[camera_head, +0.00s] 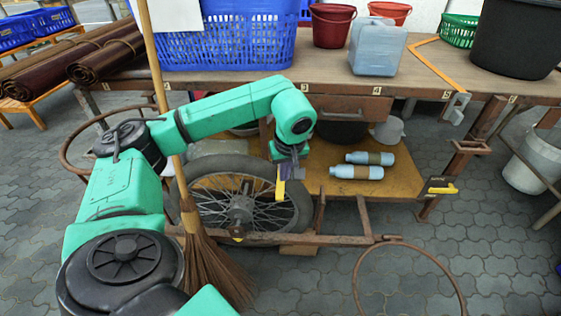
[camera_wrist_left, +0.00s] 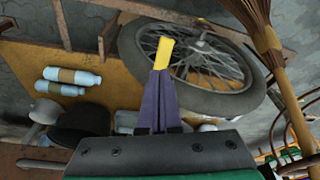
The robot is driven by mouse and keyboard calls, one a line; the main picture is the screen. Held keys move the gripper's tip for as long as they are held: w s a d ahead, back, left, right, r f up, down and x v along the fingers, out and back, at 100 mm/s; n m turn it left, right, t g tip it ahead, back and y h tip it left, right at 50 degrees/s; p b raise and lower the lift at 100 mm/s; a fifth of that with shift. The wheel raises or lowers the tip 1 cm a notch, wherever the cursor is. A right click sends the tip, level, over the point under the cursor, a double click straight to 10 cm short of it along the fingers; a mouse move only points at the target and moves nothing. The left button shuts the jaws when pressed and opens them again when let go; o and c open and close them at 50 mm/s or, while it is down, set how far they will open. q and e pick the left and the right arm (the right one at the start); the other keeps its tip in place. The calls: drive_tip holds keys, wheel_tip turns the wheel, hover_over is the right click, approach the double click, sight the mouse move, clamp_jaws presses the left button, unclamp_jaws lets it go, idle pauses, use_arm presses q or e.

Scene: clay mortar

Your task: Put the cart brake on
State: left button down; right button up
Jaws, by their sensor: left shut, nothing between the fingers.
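The cart has a long wooden deck (camera_head: 330,75) on a rusty frame, with a spoked wheel (camera_head: 215,190) below it; the wheel also shows in the left wrist view (camera_wrist_left: 215,85). A black bracket with a yellow lever (camera_head: 441,189) sits on the frame at the right end of the lower shelf. It looks like the brake, but I cannot be sure. My left gripper (camera_head: 279,180) points down in front of the wheel's right side. Its purple fingers (camera_wrist_left: 158,100) are shut and empty. A yellow piece shows at their tips; I cannot tell whether it belongs to them. My right gripper is not seen.
Two light-blue bottles (camera_head: 362,165) lie on the lower shelf (camera_head: 400,184). A broom (camera_head: 205,250) leans close to my left arm and the wheel. A rusty hoop (camera_head: 410,247) sticks out in front. Blue baskets, buckets and a jerrycan (camera_head: 377,48) stand on the deck.

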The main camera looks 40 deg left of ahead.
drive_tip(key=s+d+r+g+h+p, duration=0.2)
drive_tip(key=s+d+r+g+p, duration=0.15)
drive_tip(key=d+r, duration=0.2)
use_arm(q)
drive_tip(key=v, duration=1.4)
drive_tip(key=shift+r+p, duration=0.2)
drive_tip(key=shift+p, duration=0.25)
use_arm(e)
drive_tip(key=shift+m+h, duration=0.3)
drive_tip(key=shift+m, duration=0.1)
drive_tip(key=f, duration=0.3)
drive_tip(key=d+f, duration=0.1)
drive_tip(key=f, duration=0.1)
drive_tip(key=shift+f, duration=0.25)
use_arm(q)
drive_tip(key=shift+d, duration=0.15)
